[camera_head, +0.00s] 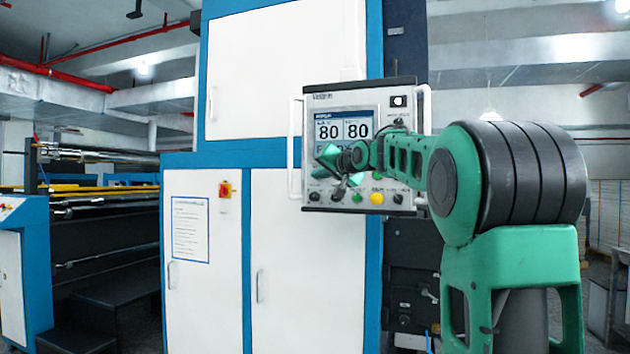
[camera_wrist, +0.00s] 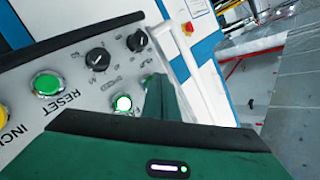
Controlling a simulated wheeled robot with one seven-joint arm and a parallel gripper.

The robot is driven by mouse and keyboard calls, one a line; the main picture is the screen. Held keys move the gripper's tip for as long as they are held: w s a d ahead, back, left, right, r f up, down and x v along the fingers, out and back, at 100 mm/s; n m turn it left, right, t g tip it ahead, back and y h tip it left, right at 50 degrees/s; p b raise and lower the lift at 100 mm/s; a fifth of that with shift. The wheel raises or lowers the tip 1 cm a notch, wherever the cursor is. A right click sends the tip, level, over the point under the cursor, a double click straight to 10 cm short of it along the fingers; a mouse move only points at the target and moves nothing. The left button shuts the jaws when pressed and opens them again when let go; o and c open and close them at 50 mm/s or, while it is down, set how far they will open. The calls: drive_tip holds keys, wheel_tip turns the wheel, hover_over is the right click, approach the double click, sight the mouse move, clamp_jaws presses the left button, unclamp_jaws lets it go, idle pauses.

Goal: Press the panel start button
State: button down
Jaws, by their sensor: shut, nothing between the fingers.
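The control panel (camera_head: 292,120) has a screen reading 80 and 80, with a row of knobs and buttons below it. In the wrist view its face is seen tilted and close. A lit green button (camera_wrist: 122,103) sits just left of my gripper (camera_wrist: 160,92), whose green fingers are together and empty. Its label is too small to read. Another green button (camera_wrist: 47,83), by the word RESET, is further left. In the head view my gripper (camera_head: 332,162) is in front of the panel's lower left and hides some controls. I cannot tell whether the fingers touch the panel.
A yellow button (camera_head: 377,198) and black knobs (camera_wrist: 98,58) sit close to the green buttons. White handles (camera_head: 296,148) stick out at the panel's sides. A red and yellow switch (camera_head: 225,190) is on the white cabinet (camera_head: 205,285) to the left.

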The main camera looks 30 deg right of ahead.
drive_tip(key=shift+w+d, duration=0.1)
idle(0.6)
drive_tip(key=shift+s+a, duration=0.5)
drive_tip(key=shift+a, duration=0.15)
drive_tip(key=shift+s+a, duration=0.8)
drive_tip(key=shift+a, duration=0.2)
drive_tip(key=shift+s+a, duration=0.75)
drive_tip(key=shift+a, duration=0.25)
